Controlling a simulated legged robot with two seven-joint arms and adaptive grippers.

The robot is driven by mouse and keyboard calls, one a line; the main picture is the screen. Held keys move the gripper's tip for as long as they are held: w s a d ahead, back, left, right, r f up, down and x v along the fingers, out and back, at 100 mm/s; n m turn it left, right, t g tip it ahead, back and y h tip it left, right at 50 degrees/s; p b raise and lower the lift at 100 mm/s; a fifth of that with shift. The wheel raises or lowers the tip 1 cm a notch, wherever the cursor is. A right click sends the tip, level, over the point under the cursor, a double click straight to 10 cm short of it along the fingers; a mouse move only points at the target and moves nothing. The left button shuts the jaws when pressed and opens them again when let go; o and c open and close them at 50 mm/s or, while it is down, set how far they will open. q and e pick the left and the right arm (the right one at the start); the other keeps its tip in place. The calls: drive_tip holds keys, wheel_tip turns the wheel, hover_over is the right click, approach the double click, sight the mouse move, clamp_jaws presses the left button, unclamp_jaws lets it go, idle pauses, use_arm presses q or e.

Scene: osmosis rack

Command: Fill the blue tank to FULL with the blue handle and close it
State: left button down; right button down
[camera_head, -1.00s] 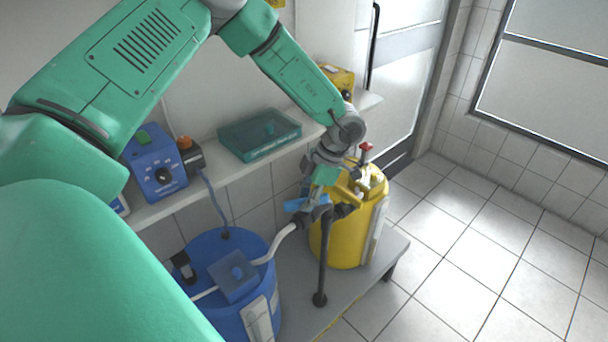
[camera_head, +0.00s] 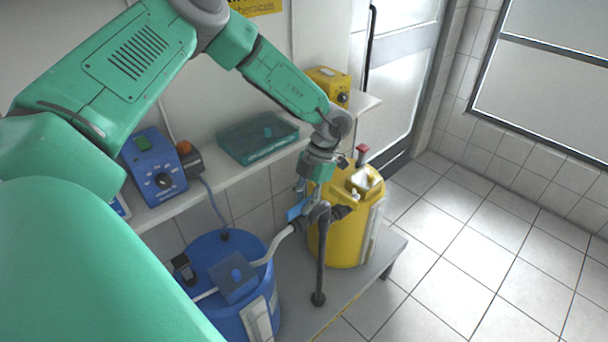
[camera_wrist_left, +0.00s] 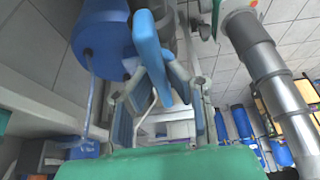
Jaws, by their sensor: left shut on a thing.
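The blue tank (camera_head: 207,247) stands at the lower middle of the head view, with a pale gauge strip (camera_head: 258,318) on its front. Its level cannot be read. The blue handle (camera_head: 296,211) sits on the black standpipe valve, right of the tank. A white hose (camera_head: 273,245) runs from the valve to the tank. My left gripper (camera_head: 312,190) is at the valve, shut on the blue handle. In the left wrist view the handle (camera_wrist_left: 148,45) lies between the fingers. The fingers partly hide it in the head view. My right gripper is not in view.
A yellow tank (camera_head: 340,235) with a red-topped fitting stands right behind the valve. A shelf above holds a blue control box (camera_head: 153,170), a teal tray (camera_head: 258,140) and a yellow box (camera_head: 328,83). The tiled floor at right is clear.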

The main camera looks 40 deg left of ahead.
use_arm(q)
drive_tip(key=shift+w+r, duration=0.15)
drive_tip(key=shift+w, duration=0.1)
drive_tip(key=c, duration=1.6)
unclamp_jaws()
drive_tip(key=shift+r, duration=0.15)
drive_tip(key=v, duration=1.1)
drive_tip(key=shift+w+r, duration=0.15)
drive_tip(key=shift+w, duration=0.05)
